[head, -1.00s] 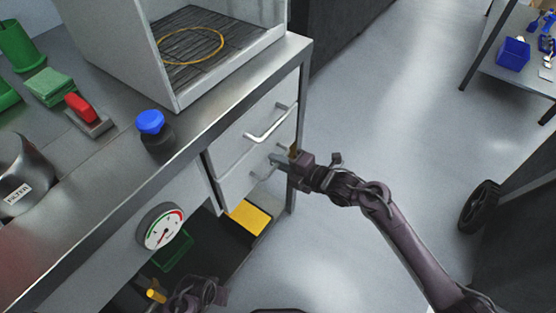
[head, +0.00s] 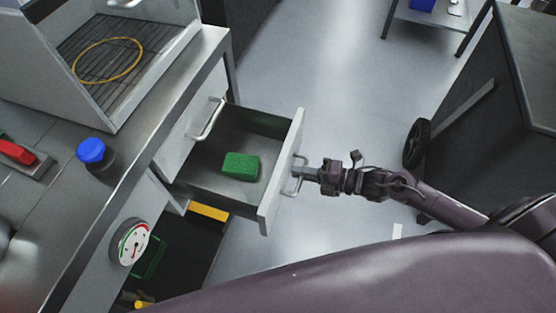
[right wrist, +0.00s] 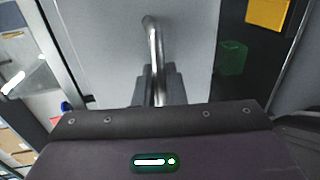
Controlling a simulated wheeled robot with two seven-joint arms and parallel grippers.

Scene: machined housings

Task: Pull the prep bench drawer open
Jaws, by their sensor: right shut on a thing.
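The prep bench (head: 150,130) stands at the left in the head view. Its lower drawer (head: 268,195) is pulled well out, and a green block (head: 241,166) lies inside it. My right gripper (head: 302,174) is shut on the drawer's bar handle (head: 295,182), at the drawer's front face. In the right wrist view the handle (right wrist: 153,45) runs down between the fingers (right wrist: 157,85) against the pale drawer front (right wrist: 195,50). The upper drawer with its own handle (head: 207,119) is shut. My left gripper is not in view.
A blue-topped knob (head: 91,151) and a red-handled item (head: 17,151) are on the bench top. A dial gauge (head: 129,242) is on the bench front. A dark wheeled cabinet (head: 470,100) stands at the right. The floor (head: 330,90) between is clear.

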